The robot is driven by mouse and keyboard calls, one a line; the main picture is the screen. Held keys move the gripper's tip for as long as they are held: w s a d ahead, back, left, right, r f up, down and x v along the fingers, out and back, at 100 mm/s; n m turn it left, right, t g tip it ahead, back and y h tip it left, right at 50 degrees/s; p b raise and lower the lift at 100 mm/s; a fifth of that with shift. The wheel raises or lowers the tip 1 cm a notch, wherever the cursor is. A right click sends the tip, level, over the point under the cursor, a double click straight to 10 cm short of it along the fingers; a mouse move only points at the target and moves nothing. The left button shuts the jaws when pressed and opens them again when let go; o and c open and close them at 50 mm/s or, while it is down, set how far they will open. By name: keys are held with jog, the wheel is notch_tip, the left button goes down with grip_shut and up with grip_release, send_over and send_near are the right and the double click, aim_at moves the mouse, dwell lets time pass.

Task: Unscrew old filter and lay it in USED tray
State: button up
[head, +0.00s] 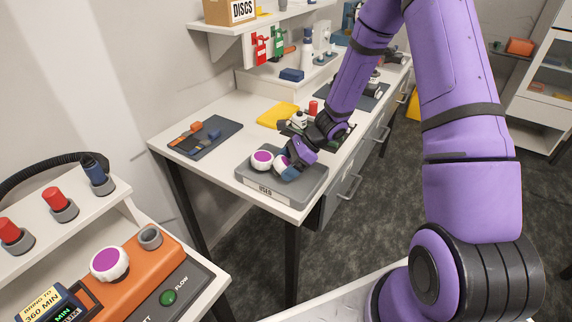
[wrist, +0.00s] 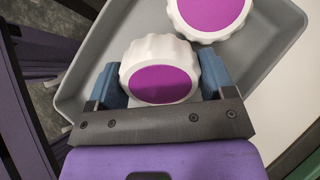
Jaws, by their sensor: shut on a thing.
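The grey USED tray (head: 311,187) sits at the near corner of the white bench, its label facing front. My gripper (head: 287,164) is down at the tray, its blue fingers on both sides of a white ridged filter with a purple face (wrist: 160,84). In the wrist view my gripper (wrist: 163,76) is shut on this filter, over the grey tray floor (wrist: 92,45). I cannot tell whether the filter touches the floor. A second white filter with a purple face (head: 262,160) lies in the tray close beside it, and shows in the wrist view (wrist: 208,12).
Another purple-faced white filter (head: 109,263) sits on the orange unit (head: 133,286) at the near left. A dark mat with tools (head: 204,138) lies left of the tray. A yellow cloth (head: 279,115) and small bottles stand behind. A shelf (head: 262,28) overhangs the bench.

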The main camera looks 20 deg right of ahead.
jog(key=o, duration=1)
jog(key=v, duration=1)
jog(key=shift+d+r, duration=0.25)
jog(key=shift+d, duration=0.05)
jog(key=s+a+r+n+t+h, duration=0.1)
jog(key=s+a+r+n+h, duration=0.15)
jog(key=s+r+n, duration=0.8)
jog(key=s+a+r+n+h, duration=0.1)
jog(key=s+r+n+h, duration=0.35)
jog(key=s+r, duration=0.65)
jog(key=s+d+r+n+t+h, duration=0.1)
jog(key=s+r+n+t+h, duration=0.1)
jog(key=s+r+n, duration=0.3)
notch_tip(320, 180, up, 2)
jog(key=shift+s+d+r+t, duration=0.15)
jog(key=shift+s+d+t, duration=0.2)
jog(key=shift+s, duration=0.4)
